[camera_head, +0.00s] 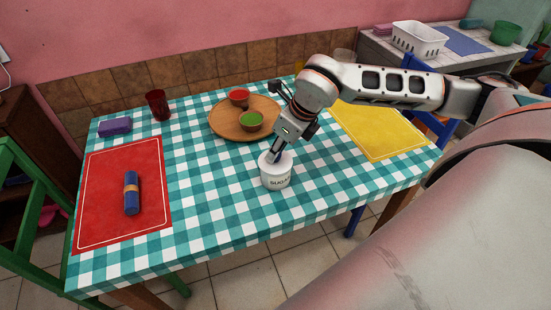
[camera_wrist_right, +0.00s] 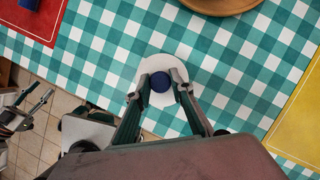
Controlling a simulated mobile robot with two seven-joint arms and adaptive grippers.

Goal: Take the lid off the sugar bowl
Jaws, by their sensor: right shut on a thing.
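The white sugar bowl (camera_head: 276,181), with dark lettering on its side, stands upright near the front middle of the checked cloth. My right gripper (camera_head: 275,156) comes down over it from above. In the right wrist view the fingers (camera_wrist_right: 161,82) are shut on the dark blue knob of the round white lid (camera_wrist_right: 176,52). The lid (camera_head: 283,159) is at the bowl's mouth; I cannot tell whether there is a gap under it. The lid hides the bowl in the wrist view.
A red mat (camera_head: 105,205) with a blue roll (camera_head: 131,193) is left, a yellow mat (camera_head: 385,135) right. A red cup (camera_head: 158,104) stands at the back left.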

